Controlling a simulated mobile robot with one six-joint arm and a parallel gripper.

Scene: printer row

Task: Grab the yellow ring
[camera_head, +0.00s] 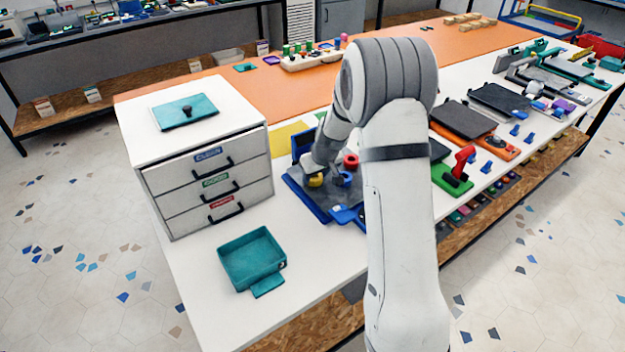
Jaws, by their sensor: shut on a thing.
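The yellow ring (316,181) is small in the camera_head view, on the dark plate of the blue-framed printer (300,192) near the table's middle. My gripper (318,172) points down at the ring and is shut on it. The fingers hide part of the ring, and I cannot tell whether it still touches the plate. A red ring (351,160) and a blue ring (344,179) are close by to the right, apart from the yellow one.
A white drawer cabinet (160,160) with a teal lid (185,111) on top stands to the left. An open, empty teal bin (251,258) is at the front left. More printers, including a green one with a red part (457,172), line the table to the right. White tabletop around the bin is clear.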

